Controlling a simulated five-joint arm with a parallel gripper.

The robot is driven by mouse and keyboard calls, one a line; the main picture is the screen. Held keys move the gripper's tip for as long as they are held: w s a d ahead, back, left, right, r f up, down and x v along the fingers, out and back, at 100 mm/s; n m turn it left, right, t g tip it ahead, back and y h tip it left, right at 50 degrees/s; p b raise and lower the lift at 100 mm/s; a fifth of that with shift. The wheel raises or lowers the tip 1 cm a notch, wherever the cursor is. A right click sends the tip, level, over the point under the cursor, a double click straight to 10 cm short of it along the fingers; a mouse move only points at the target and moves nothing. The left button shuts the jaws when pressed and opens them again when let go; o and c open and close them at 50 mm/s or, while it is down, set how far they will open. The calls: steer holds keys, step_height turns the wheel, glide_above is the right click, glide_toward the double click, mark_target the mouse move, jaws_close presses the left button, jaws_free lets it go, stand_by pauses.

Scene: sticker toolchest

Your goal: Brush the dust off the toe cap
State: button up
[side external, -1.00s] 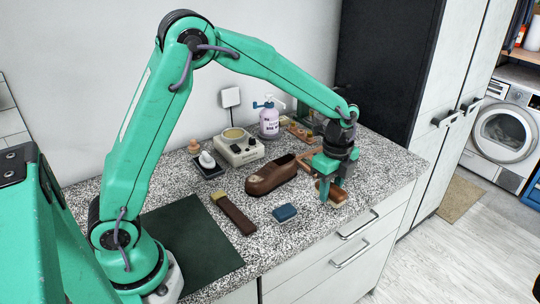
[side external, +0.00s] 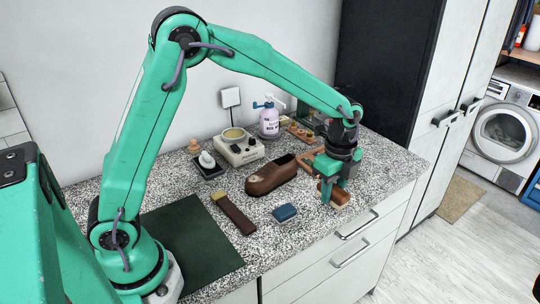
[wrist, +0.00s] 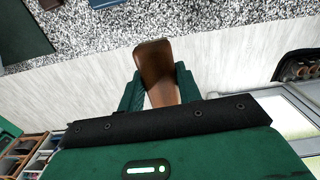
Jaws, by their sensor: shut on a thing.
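A brown shoe (side external: 270,177) lies on the speckled counter, its toe at lower left. A pale dusty patch (side external: 253,184) shows on its toe cap. My gripper (side external: 333,194) is to the right of the shoe, near the counter's front edge, apart from the shoe. It is shut on a brown brush (side external: 341,191) with a paler underside. In the wrist view the brush (wrist: 155,62) sticks out between the two green fingers of my gripper (wrist: 158,88). The shoe cannot be made out in the wrist view.
A dark green mat (side external: 195,240) is at left. A white device (side external: 239,147) and a pump bottle (side external: 269,121) stand behind. Drawers are below the front edge.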

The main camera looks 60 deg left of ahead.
steer(key=s+a, duration=0.1)
steer(key=a, duration=1.3)
glide_toward(252, 176)
steer(key=shift+a+f, duration=0.25)
steer(key=shift+f, duration=0.8)
steer(key=shift+a+f, duration=0.2)
steer(key=shift+f, duration=0.9)
steer(key=shift+a+f, duration=0.25)
steer(key=shift+f, duration=0.8)
steer(key=shift+d, duration=0.3)
steer(key=shift+c, duration=0.4)
steer(key=shift+d+f, duration=0.1)
steer(key=shift+d, duration=0.35)
steer(key=shift+w+d, duration=0.15)
steer(key=shift+d, duration=1)
steer(key=shift+w+d, duration=0.1)
steer(key=shift+d, duration=1)
steer(key=shift+s+a, duration=0.15)
steer(key=shift+a, duration=1.3)
steer(key=shift+s+a, duration=0.1)
steer(key=shift+a, duration=1.35)
steer(key=shift+w, duration=0.15)
steer(key=shift+w+d, duration=0.2)
steer(key=shift+d, duration=2.85)
steer(key=a, duration=0.6)
steer(key=shift+s+a, duration=0.25)
steer(key=shift+a, duration=0.05)
step_height(252, 176, up, 8)
steer(key=shift+d, duration=0.15)
